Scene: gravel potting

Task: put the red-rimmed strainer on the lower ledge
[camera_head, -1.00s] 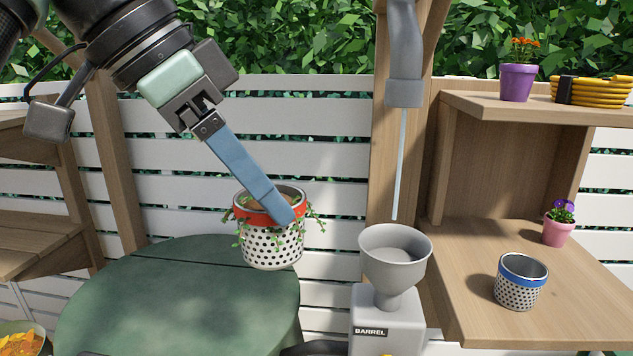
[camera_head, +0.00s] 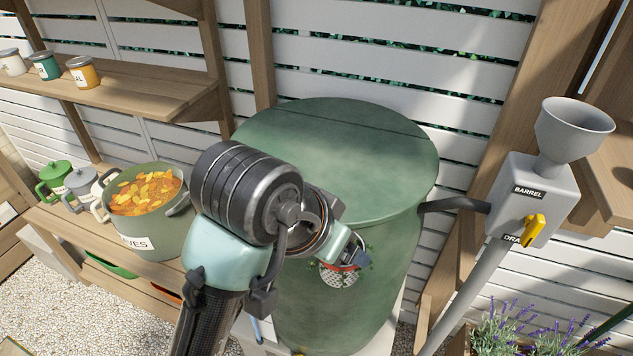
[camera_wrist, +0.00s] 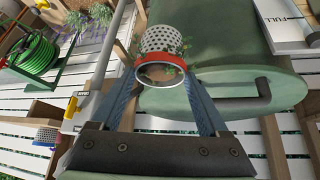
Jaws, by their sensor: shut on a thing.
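The red-rimmed strainer (camera_head: 338,276) is a white perforated pot with a red band and green trailing sprigs. It hangs in front of the green barrel, partly hidden by my arm in the head view. My gripper (camera_head: 352,254) is shut on it. In the wrist view the strainer (camera_wrist: 162,42) sits between the two blue fingertips of my gripper (camera_wrist: 162,75), its open rim facing the camera, with leaves at the rim. On the left, a wooden shelf (camera_head: 150,95) holds small jars, with a lower wooden ledge (camera_head: 75,222) beneath it. I cannot tell which ledge the task means.
The green barrel (camera_head: 350,150) stands right behind the strainer. A pot of orange leaves (camera_head: 150,225) and lidded cans (camera_head: 75,180) crowd the lower left ledge. A grey funnel unit (camera_head: 535,195) with a yellow tap stands right. Lavender (camera_head: 530,330) grows at lower right.

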